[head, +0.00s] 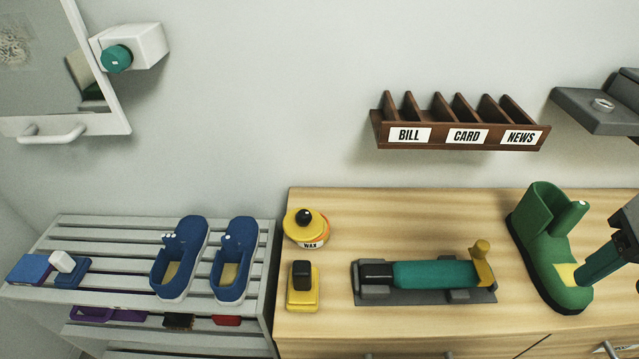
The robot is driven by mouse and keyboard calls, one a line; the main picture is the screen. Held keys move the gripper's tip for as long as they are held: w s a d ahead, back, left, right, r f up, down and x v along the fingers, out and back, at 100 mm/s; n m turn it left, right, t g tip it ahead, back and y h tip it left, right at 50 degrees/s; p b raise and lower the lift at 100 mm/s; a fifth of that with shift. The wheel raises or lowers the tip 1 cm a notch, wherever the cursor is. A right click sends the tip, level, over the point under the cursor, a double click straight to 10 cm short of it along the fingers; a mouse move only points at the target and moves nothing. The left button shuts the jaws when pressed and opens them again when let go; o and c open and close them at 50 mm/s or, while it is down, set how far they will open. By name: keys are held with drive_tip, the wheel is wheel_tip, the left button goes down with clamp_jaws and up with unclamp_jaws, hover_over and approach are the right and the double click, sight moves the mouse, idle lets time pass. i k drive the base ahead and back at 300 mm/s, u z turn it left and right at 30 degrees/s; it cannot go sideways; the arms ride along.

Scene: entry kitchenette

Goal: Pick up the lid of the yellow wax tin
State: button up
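The yellow wax tin (313,243) stands at the back left of the wooden cabinet top. It has a white label reading WAX and an orange band at its right side. Its yellow lid (294,226) with a round black knob (304,216) sits on top of it.
A yellow block with a black top (302,301) stands just in front of the tin. A teal tool (430,274) lies in a grey cradle to the right. A green boot (543,240) stands farther right. A slatted rack (110,235) holds blue shoes at left.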

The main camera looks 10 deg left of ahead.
sight(302, 225)
drive_tip(key=k, duration=0.5)
drive_tip(key=z, duration=1.7)
drive_tip(key=k, duration=0.9)
drive_tip(key=u, duration=1.65)
drive_tip(key=i, duration=0.5)
drive_tip(key=z, duration=0.05)
